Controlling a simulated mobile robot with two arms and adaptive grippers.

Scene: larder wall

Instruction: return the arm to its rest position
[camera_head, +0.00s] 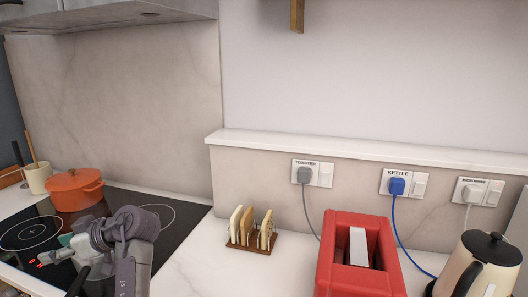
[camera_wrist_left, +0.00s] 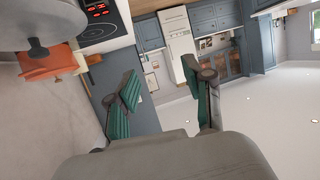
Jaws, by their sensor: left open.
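My left arm comes in at the lower left of the head view, its grey wrist over the front of the black hob (camera_head: 165,215). My left gripper (camera_head: 58,262) is partly hidden by the wrist there. In the left wrist view the green-padded fingers of this gripper (camera_wrist_left: 162,92) stand apart with nothing between them. My right gripper is in neither view.
An orange pot (camera_head: 75,190) stands on the hob behind my left gripper. A toast rack (camera_head: 251,232) with bread, a red toaster (camera_head: 358,255) and a cream kettle (camera_head: 480,265) stand along the counter. Bare counter (camera_head: 215,270) lies between hob and toaster.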

